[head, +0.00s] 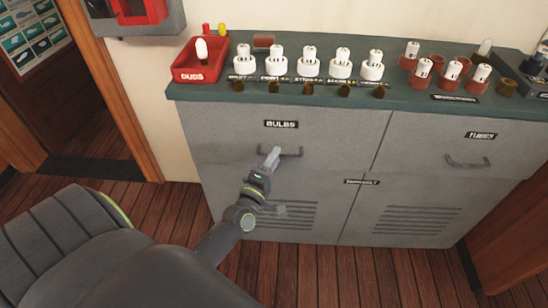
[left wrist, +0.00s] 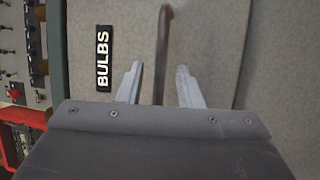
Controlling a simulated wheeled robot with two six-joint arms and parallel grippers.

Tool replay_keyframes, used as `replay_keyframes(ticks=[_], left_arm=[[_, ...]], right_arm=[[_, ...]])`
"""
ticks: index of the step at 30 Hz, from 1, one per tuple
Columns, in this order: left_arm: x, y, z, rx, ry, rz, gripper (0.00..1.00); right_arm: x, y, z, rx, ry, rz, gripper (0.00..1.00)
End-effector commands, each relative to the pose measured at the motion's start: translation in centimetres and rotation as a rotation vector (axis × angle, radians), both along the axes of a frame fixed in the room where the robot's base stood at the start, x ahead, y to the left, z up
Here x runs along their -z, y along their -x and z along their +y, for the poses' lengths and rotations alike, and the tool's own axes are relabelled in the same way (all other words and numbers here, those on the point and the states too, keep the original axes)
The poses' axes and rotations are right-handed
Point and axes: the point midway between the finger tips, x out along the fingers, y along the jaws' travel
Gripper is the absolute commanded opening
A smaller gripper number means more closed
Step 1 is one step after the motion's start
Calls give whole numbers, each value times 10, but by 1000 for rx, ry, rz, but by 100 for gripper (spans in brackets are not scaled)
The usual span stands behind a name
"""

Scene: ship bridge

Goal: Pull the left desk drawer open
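The left desk drawer (head: 225,135) is the grey front labelled BULBS, and it looks shut, flush with the desk. Its dark bar handle (head: 294,153) sits below the label. My left gripper (head: 272,157) is at the handle and covers part of it. In the left wrist view the handle (left wrist: 164,50) runs between the two fingers of my left gripper (left wrist: 158,85). The fingers are apart, with a gap on both sides of the bar. My right gripper is not in view.
The green desk top (head: 215,93) carries a red DUDS tray (head: 188,73), several white bulb holders and several tubes at the right. A second drawer labelled TUBES has its own handle (head: 467,163). Wooden floor (head: 180,205) is free before the desk at the left.

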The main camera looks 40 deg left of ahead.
Motion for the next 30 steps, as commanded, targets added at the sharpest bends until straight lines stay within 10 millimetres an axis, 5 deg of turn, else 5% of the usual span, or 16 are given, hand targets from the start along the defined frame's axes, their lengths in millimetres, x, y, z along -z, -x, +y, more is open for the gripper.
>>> replay_keyframes(ticks=[8, 16, 30], left_arm=[[0, -1, 0, 0, 0, 0, 33], [0, -1, 0, 0, 0, 0, 0], [1, 0, 0, 0, 1, 2, 0]], right_arm=[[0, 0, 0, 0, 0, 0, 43], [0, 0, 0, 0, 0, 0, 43], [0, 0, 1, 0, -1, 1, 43]])
